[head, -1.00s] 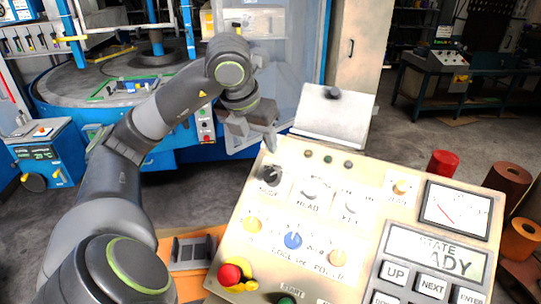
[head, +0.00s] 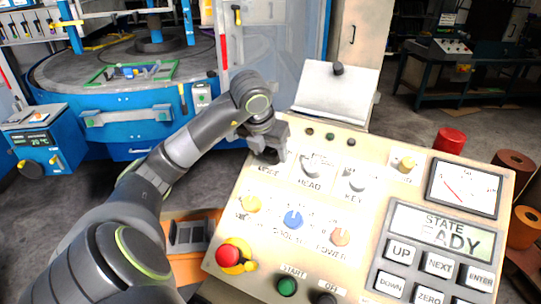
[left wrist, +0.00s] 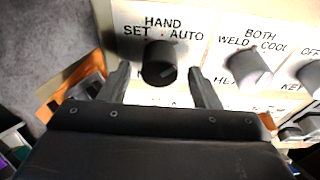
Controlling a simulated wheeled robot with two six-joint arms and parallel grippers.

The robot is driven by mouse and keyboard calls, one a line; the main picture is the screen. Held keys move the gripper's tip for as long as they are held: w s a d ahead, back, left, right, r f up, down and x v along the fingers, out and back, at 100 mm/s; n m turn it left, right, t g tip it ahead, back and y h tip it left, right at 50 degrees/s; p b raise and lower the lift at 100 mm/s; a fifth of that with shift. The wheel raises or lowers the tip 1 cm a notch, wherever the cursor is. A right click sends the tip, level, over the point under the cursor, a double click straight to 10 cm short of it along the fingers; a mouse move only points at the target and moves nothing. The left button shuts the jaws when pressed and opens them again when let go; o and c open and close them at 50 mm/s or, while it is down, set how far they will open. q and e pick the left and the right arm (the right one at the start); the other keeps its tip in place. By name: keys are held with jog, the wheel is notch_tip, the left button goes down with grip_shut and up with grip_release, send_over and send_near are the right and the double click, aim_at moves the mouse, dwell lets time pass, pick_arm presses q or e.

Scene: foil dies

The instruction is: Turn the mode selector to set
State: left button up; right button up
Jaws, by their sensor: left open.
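The mode selector is a round black knob (left wrist: 160,55) in the left wrist view, below the labels SET, HAND and AUTO. Which label it points to is hard to tell. My left gripper (left wrist: 159,75) is open, with one finger on each side of the knob; contact cannot be told. In the head view my left gripper (head: 279,154) is at the upper left corner of the cream control panel (head: 232,215), above the MODE label, and hides the knob. My right gripper is not in view.
The HEAD selector (head: 311,168) and KEY selector (head: 355,182) sit right of the mode knob. Yellow, blue and orange knobs are lower, with a red stop button (head: 228,256) at lower left. A tilted white board (head: 335,92) stands behind the panel.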

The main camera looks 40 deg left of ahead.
pick_arm(q)
jog(key=shift+x, duration=1.1)
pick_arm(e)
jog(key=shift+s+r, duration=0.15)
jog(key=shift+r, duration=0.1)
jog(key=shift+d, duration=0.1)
pick_arm(q)
jog(key=shift+c, duration=1)
jog(key=c, duration=0.8)
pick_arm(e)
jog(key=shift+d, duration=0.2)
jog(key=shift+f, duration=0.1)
